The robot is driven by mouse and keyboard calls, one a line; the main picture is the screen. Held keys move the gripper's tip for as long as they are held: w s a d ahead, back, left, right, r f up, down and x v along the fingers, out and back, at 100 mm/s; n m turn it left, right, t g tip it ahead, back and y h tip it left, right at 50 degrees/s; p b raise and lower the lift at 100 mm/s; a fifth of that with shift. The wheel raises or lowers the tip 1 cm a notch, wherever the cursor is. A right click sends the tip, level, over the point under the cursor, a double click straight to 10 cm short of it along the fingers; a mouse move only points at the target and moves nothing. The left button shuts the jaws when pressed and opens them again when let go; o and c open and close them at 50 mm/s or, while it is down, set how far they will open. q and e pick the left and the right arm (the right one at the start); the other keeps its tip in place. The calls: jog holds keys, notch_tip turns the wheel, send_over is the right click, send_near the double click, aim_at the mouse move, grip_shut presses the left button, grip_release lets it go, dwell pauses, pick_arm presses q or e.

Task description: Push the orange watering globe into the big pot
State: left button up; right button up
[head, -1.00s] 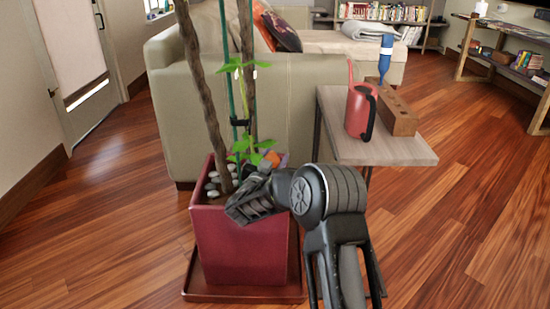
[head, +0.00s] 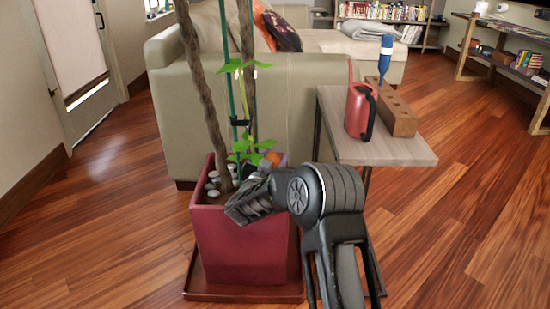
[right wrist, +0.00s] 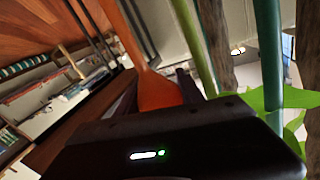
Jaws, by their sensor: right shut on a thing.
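The big pot (head: 243,250) is a square dark red planter with pale pebbles, two brown stems and a green stake. My right gripper (head: 243,207) reaches over its front right rim, low inside the pot. A small orange patch of the watering globe (head: 272,158) shows behind my right wrist, at the pot's rear right. In the right wrist view the orange globe (right wrist: 158,90) stands between the fingers, with a narrow neck running up, and the gripper is shut on it. The globe's far end is hidden. My left gripper is not in view.
A side table (head: 385,150) stands right of the pot, with a red watering can (head: 358,112), a wooden block (head: 398,117) and a blue globe (head: 385,55) upright in it. A beige sofa (head: 290,105) is behind. Wood floor is free to the right.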

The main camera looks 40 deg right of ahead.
jog(key=shift+f, duration=0.2)
jog(key=shift+f+b, duration=1.9)
jog(key=shift+f, duration=3.45)
jog(key=o, duration=1.5)
jog(key=shift+c, duration=0.6)
jog(key=o, duration=0.3)
jog(key=shift+o, duration=0.3)
jog(key=shift+r, duration=0.1)
jog(key=shift+w+a, duration=0.1)
jog(key=shift+a, duration=0.05)
